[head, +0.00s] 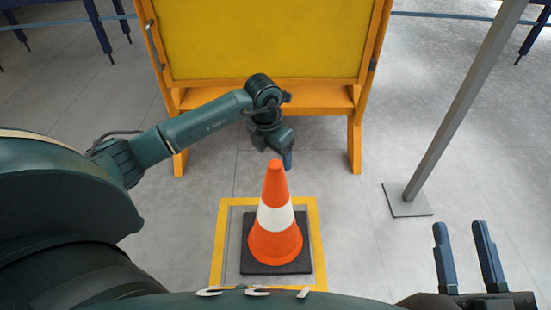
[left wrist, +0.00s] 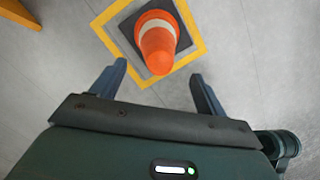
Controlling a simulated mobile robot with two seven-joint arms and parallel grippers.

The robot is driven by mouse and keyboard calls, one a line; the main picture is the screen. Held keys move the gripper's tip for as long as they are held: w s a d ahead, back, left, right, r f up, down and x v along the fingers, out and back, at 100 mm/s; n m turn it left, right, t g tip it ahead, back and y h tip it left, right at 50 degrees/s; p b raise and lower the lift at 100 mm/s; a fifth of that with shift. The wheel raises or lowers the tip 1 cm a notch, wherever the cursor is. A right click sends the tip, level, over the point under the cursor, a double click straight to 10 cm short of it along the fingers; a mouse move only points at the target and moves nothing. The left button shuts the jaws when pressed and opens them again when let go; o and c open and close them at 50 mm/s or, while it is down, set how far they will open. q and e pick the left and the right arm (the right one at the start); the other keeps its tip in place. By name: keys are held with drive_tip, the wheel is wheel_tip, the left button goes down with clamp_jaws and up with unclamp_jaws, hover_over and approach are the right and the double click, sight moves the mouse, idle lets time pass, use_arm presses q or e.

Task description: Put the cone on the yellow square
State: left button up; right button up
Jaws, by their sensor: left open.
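The orange cone (head: 275,238) with a white band stands upright on its black base (head: 246,263). The base rests on the floor inside the yellow square (head: 223,240), a taped outline, nearer its right side than its left. My left gripper (head: 288,160) is just above and behind the cone's tip. In the left wrist view, my left gripper (left wrist: 160,70) is open, and the cone (left wrist: 157,42) shows beyond and between the fingertips, not gripped. The yellow square (left wrist: 200,40) surrounds the base there too. My right gripper (head: 461,232) is open and empty at the lower right.
A yellow board (head: 265,40) on an orange wooden frame (head: 355,140) stands behind the square. A grey slanted post (head: 465,95) on a flat foot plate (head: 408,200) stands to the right. Blue-legged stands (head: 98,25) are at the back. The floor between square and post is clear.

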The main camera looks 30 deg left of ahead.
use_arm(q)
drive_tip(key=shift+s+r+p, duration=0.2)
drive_tip(key=shift+r+p, duration=0.05)
drive_tip(key=shift+r, duration=0.8)
drive_tip(key=shift+s+r+p, duration=0.15)
drive_tip(key=shift+r+p, duration=0.1)
drive_tip(key=shift+r, duration=0.8)
use_arm(e)
drive_tip(key=shift+s+f+m+g+h, duration=0.3)
drive_tip(key=shift+f+g+h, duration=0.1)
drive_tip(key=shift+f, duration=0.15)
